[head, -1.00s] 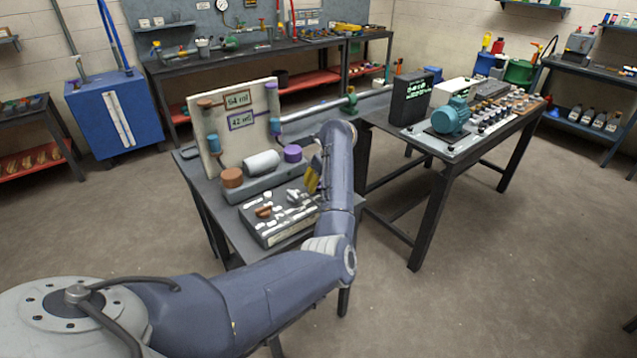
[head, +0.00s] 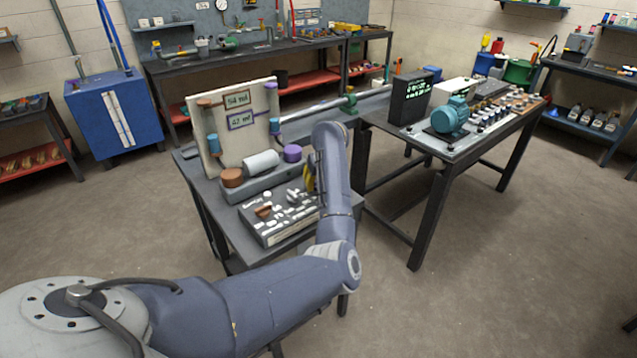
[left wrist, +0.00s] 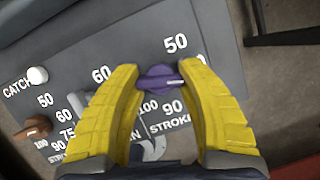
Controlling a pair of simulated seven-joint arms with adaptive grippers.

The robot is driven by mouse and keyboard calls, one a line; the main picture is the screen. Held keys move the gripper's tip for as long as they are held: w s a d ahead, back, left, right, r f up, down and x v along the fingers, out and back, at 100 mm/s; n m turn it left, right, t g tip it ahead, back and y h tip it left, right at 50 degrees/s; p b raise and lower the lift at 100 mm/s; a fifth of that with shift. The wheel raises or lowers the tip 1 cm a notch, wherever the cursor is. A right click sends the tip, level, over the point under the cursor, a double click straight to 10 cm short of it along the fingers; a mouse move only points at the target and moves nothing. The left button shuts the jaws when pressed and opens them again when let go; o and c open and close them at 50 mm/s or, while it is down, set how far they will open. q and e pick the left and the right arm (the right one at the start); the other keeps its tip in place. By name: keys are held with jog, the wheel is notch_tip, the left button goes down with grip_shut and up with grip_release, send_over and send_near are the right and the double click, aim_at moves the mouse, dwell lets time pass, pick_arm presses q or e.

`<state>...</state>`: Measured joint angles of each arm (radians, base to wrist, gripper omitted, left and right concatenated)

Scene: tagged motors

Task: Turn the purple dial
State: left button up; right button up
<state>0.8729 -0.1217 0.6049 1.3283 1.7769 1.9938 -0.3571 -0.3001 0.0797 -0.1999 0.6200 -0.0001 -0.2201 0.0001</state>
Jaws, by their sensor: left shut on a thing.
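The purple dial (left wrist: 160,82) sits on the dark grey control panel (left wrist: 85,38) in the left wrist view, among printed numbers such as 50, 60 and 90. Its grip bar lies nearly level across the picture. The yellow fingers of my left gripper (left wrist: 157,74) stand on both sides of it and are shut on it. In the head view my left gripper (head: 310,178) is mostly hidden behind my own arm, which also covers the dial. A brown dial (left wrist: 34,128) sits on the same panel. My right gripper is not in view.
A white knob (left wrist: 37,75) labelled CATCH is on the panel. Behind the panel stand a white cylinder (head: 262,163), a brown cap (head: 232,177), a purple cap (head: 292,153) and an upright board (head: 209,139) with two framed readouts. A teal motor (head: 450,116) is on the right table.

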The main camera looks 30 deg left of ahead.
pick_arm(q)
jog(key=m, duration=0.1)
jog(key=m+t+h, duration=0.1)
jog(key=m, duration=0.3)
jog(key=shift+a+r, duration=0.3)
jog(key=shift+w+r+m+t+h, duration=0.1)
jog(key=shift+m+t+h, duration=0.2)
jog(key=shift+m, duration=0.1)
jog(key=o, duration=1.3)
jog(key=shift+d+f, duration=0.15)
jog(key=shift+f, duration=0.15)
jog(key=shift+o, duration=0.2)
jog(key=v, duration=1.2)
